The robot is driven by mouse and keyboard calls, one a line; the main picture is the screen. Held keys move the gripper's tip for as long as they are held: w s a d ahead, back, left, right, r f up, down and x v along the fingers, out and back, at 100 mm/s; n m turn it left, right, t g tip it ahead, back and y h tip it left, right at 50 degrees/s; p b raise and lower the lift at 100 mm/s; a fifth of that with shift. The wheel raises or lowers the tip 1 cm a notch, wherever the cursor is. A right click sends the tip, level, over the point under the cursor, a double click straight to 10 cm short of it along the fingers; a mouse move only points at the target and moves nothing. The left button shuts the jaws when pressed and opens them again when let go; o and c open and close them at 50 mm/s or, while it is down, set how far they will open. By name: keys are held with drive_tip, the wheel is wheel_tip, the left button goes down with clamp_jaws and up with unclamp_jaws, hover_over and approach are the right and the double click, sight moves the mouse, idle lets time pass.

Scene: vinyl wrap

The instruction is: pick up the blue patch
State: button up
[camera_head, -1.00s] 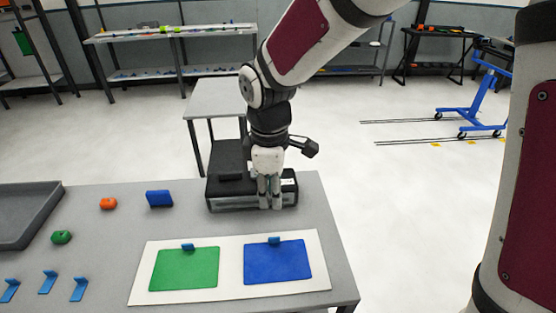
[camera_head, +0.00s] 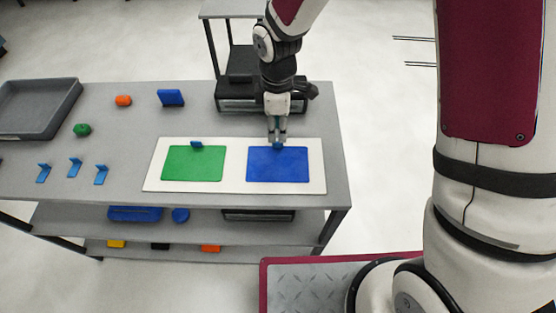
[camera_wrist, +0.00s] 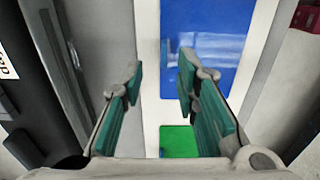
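The blue patch (camera_head: 278,166) lies flat on the right half of a white board (camera_head: 235,187), with a small blue tab (camera_head: 278,146) at its back edge. My gripper (camera_head: 278,138) is right at that tab, pointing down. In the wrist view the gripper (camera_wrist: 161,75) is open, its two green-padded fingers apart. The blue patch (camera_wrist: 210,65) fills the upper right there, and the tab (camera_wrist: 168,47) shows ahead of the gap between the fingertips. I cannot tell whether a finger touches the tab.
A green patch (camera_head: 193,166) with its own tab lies left on the board. A black box (camera_head: 240,95) stands behind the board. A grey tray (camera_head: 72,100), a blue block (camera_head: 171,97), orange and green pieces and several blue tabs occupy the table's left side.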

sight(278, 143)
drive_tip(key=f, duration=0.2)
drive_tip(key=f+p, duration=0.1)
drive_tip(key=f, duration=0.1)
drive_tip(key=shift+s+f, duration=0.1)
drive_tip(key=shift+s, duration=0.25)
drive_tip(key=shift+w+f, duration=0.1)
drive_tip(key=shift+f, duration=0.3)
clamp_jaws()
